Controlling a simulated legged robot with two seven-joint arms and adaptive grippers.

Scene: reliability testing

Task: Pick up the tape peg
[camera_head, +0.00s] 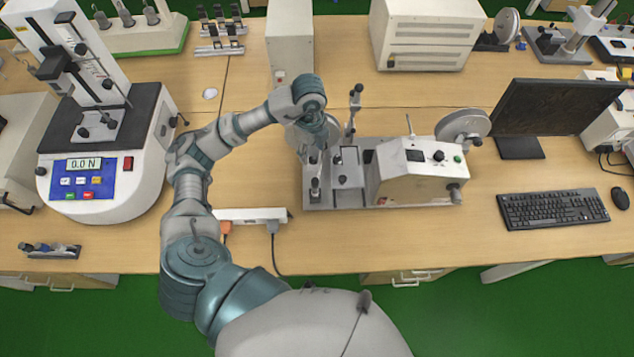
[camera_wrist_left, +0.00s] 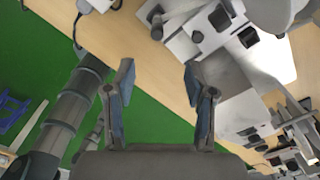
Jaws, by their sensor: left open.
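A grey and white bench device (camera_head: 410,186) with a reel stands mid-table; it also shows in the wrist view (camera_wrist_left: 240,95). An upright metal post with a dark top (camera_head: 354,105) stands behind its left part, just right of my left gripper. A shorter post (camera_head: 315,188) stands on its base plate. I cannot tell for sure which of these is the tape peg. My left gripper (camera_head: 317,148) is above the left part of the device, its fingertips partly hidden by the wrist. In the wrist view my left gripper (camera_wrist_left: 157,80) is open and empty. My right gripper is not in view.
A force tester (camera_head: 100,150) stands at the left. A power strip (camera_head: 250,214) with plugs lies before the device. A monitor (camera_head: 555,107), keyboard (camera_head: 553,208) and mouse (camera_head: 620,198) are at the right. Table is bare between device and keyboard.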

